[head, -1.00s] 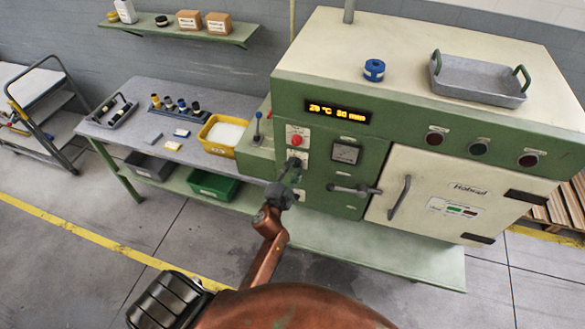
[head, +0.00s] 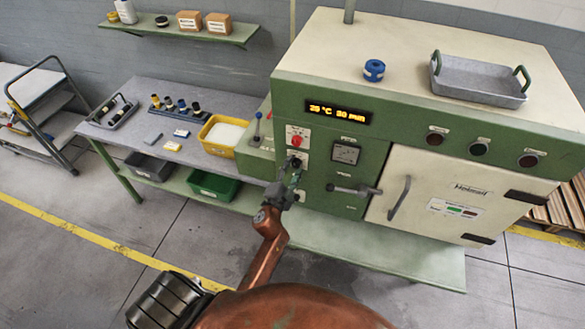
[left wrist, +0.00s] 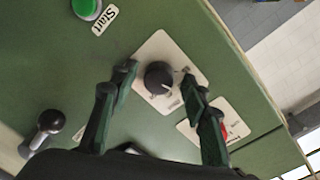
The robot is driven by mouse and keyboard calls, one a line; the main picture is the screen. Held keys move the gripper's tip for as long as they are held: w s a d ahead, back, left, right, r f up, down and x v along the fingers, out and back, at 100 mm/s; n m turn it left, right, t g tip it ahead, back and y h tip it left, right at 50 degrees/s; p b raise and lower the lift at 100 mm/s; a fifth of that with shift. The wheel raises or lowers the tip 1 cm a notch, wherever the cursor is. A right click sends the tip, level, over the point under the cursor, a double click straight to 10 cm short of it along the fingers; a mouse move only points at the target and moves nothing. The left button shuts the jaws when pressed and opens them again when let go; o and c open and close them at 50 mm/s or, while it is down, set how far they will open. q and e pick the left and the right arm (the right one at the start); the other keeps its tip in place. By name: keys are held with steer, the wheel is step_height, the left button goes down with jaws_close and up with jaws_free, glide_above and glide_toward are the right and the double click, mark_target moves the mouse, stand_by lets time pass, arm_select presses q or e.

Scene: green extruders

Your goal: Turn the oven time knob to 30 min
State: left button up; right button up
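The oven's time knob (left wrist: 158,77) is a dark round knob with a light pointer line on a white label plate in the left wrist view. In the head view it shows as a small dark spot (head: 296,162) on the green panel. My left gripper (left wrist: 157,82) is open, one finger on each side of the knob, with visible gaps beside it. In the head view the left gripper (head: 294,181) is just below and in front of the knob. The orange oven display (head: 337,112) seems to read 25 °C 30 min. My right gripper is not in view.
A red button (head: 294,139) sits above the knob, and a green start button (left wrist: 87,8) is near the left wrist view's top edge. A lever handle (head: 354,190) juts from the panel to the right. A yellow tray (head: 211,149) stands on the side table.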

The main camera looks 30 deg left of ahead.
arm_select(q)
steer(key=shift+s, duration=0.2)
steer(key=s+d, duration=0.2)
steer(key=s, duration=0.9)
steer(key=shift+s+d+r, duration=0.15)
steer(key=shift+s+r, duration=0.05)
steer(key=s+d+f+n+g+h+b, duration=0.1)
steer(key=s+f+g+b, duration=0.15)
steer(key=f, duration=1.25)
steer(key=s+d+f+n+g+h+b, duration=0.1)
steer(key=s+d+f+n+g+b, duration=0.2)
steer(key=f, duration=1.1)
steer(key=s+f+g+h+b, duration=0.15)
steer(key=s+f, duration=0.35)
steer(key=f, duration=1)
steer(key=s+f+n+g+b, duration=0.2)
steer(key=s+f+g, duration=0.3)
steer(key=s+f, duration=1.25)
steer(key=s+a+f+n+g+b, duration=0.1)
steer(key=s+f+g, duration=0.1)
steer(key=s+f, duration=0.3)
steer(key=s+a+f+n+g+b, duration=0.1)
steer(key=s+f, duration=0.4)
steer(key=s, duration=0.8)
steer(key=shift+s+f+g+b, duration=0.15)
steer(key=shift+f+g+b, duration=0.25)
steer(key=shift+g, duration=0.2)
